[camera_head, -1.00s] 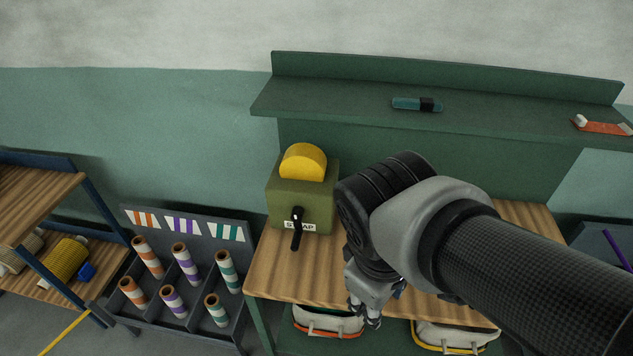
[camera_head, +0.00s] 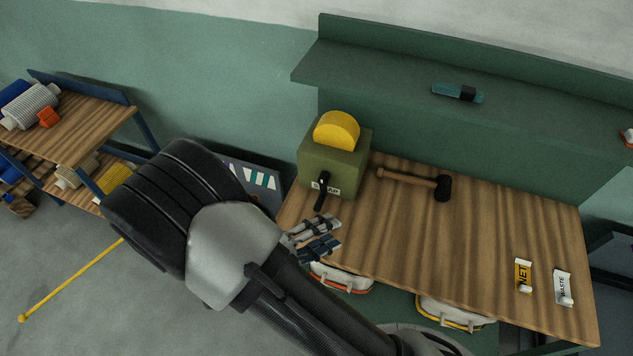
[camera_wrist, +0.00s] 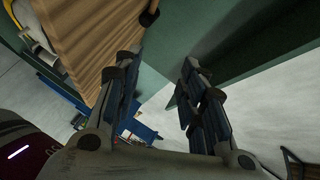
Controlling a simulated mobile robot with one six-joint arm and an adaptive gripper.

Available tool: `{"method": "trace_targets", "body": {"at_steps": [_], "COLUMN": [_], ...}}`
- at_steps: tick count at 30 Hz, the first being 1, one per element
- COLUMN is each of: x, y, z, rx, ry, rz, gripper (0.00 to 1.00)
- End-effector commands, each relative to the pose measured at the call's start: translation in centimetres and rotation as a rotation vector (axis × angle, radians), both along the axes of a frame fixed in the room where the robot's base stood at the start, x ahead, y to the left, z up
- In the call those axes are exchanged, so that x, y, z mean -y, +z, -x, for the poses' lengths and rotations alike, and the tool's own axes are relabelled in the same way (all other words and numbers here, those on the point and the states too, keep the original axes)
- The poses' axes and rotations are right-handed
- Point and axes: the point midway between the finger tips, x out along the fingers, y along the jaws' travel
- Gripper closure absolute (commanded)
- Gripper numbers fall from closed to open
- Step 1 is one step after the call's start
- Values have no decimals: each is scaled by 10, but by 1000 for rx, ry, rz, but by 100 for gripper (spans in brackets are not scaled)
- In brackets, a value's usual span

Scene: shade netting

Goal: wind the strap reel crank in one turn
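The strap reel is an olive-green box (camera_head: 333,160) with a yellow round reel (camera_head: 337,131) on top, standing at the left end of the wooden bench. Its black crank (camera_head: 322,190) is on the front face, by the STRAP label, with the handle hanging downward. My gripper (camera_head: 338,233) is at the bench's front left edge, a little below and right of the crank, apart from it. In the wrist view my gripper's fingers (camera_wrist: 157,90) are spread with nothing between them. The reel and crank do not show clearly in the wrist view.
A mallet (camera_head: 415,182) lies on the wooden bench (camera_head: 460,235), right of the reel. NET (camera_head: 523,275) and WASTE (camera_head: 563,287) labels are at the right end. A green shelf (camera_head: 530,95) holding a teal tool (camera_head: 457,93) overhangs the back. Most of the benchtop is clear.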

Motion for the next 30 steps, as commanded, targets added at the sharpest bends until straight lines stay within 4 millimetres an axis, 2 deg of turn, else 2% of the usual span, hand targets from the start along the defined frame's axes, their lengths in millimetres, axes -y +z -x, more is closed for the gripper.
{"method": "trace_targets", "body": {"at_steps": [3, 6, 12, 16, 20, 23, 30], "x": [-31, -52, -75, -78, -75, -69, -51], "y": [-31, -58, -96, -106, -108, -108, -108], "z": [6, 13, 29, 32, 23, 8, -40], "rx": [-196, -324, -466, -495, -501, -503, -500], "ry": [258, 437, 652, 697, 699, 696, 693], "rz": [290, 526, 865, 948, 959, 955, 950], "gripper": [62, 62, 62, 62, 62, 62, 62]}}
